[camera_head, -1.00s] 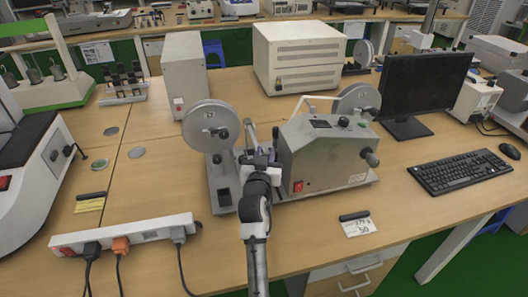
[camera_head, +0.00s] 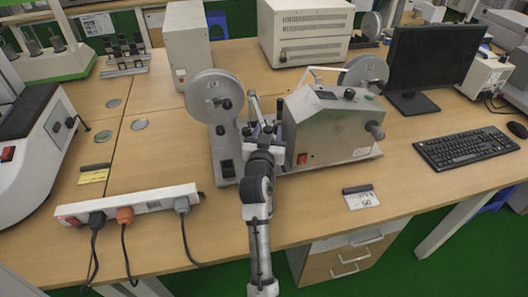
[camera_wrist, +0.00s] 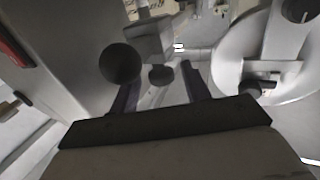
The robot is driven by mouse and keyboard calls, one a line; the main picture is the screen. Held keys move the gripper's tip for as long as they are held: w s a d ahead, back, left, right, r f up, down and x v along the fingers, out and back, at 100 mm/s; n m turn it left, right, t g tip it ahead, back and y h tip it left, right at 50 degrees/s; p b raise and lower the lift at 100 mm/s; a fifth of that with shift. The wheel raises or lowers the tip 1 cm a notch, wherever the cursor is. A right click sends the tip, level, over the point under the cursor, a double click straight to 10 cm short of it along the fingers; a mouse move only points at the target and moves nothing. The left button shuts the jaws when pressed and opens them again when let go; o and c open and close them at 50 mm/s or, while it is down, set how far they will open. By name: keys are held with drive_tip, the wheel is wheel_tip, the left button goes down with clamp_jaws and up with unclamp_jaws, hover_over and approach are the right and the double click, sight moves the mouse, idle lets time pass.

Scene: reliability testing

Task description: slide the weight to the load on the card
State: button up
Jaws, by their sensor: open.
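The grey tester (camera_head: 330,132) stands mid-table with a large pale wheel (camera_head: 214,96) at its left. My gripper (camera_head: 262,130) is at the tester's left side, between its housing and the wheel. In the wrist view, my gripper (camera_wrist: 160,88) has its two dark fingers apart. A grey block (camera_wrist: 150,38), which may be the sliding weight, sits on a bar just beyond the fingertips with a small dark knob (camera_wrist: 160,75) under it. I cannot tell whether the fingers touch it.
A power strip (camera_head: 130,205) with several plugs lies at front left. A yellow card (camera_head: 94,175) lies behind it. A monitor (camera_head: 432,62) and keyboard (camera_head: 466,147) stand at the right. A grey box (camera_head: 188,45) and a cream instrument (camera_head: 304,30) stand behind.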

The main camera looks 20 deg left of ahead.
drive_tip(key=s+d+b, duration=0.2)
drive_tip(key=s+b, duration=0.1)
drive_tip(key=s, duration=0.8)
